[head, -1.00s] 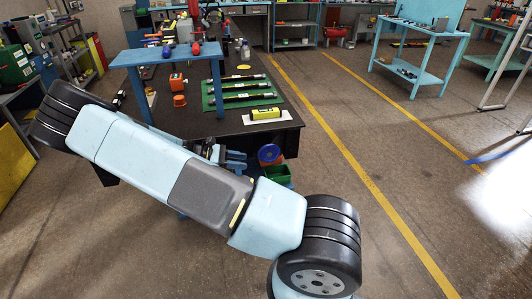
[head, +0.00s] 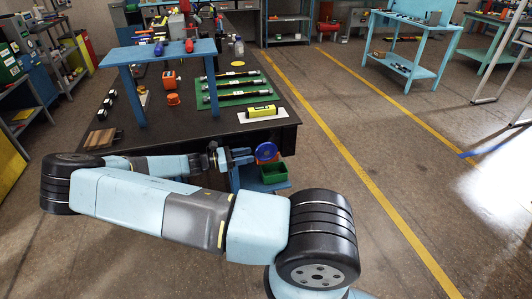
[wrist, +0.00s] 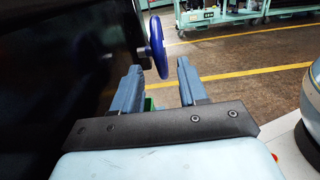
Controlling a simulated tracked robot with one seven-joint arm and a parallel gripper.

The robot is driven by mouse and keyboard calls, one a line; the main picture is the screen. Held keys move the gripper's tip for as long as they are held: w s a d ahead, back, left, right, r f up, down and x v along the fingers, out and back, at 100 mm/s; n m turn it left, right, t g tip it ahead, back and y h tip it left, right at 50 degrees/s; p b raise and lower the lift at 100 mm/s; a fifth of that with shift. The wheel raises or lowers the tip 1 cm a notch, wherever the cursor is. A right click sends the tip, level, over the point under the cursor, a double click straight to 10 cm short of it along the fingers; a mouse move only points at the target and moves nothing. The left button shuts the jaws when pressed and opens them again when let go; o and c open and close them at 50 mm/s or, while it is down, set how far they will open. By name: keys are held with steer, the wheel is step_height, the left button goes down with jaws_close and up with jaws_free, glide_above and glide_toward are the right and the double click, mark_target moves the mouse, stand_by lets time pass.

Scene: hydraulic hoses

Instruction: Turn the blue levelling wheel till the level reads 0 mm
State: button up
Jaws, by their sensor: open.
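The blue levelling wheel (head: 266,151) is at the front right corner of the dark workbench, facing sideways. In the wrist view the wheel (wrist: 158,47) is seen nearly edge-on, just beyond the fingertips and roughly in line with the gap between them. My gripper (head: 244,155) is open and empty, just left of the wheel in the head view. Its two blue fingers (wrist: 160,72) stand apart in the wrist view; I cannot tell whether either touches the rim. A yellow level (head: 261,110) lies on a white plate on the bench; its reading is too small to make out.
A green bin (head: 273,172) is below the wheel. Hoses lie on a green mat (head: 232,98) on the dark bench (head: 205,127). A blue raised shelf (head: 130,56) stands on the bench's left part. The floor to the right is clear.

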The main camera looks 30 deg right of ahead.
mark_target(277, 150)
steer(key=x, duration=0.8)
steer(key=shift+d, duration=0.15)
jaws_close()
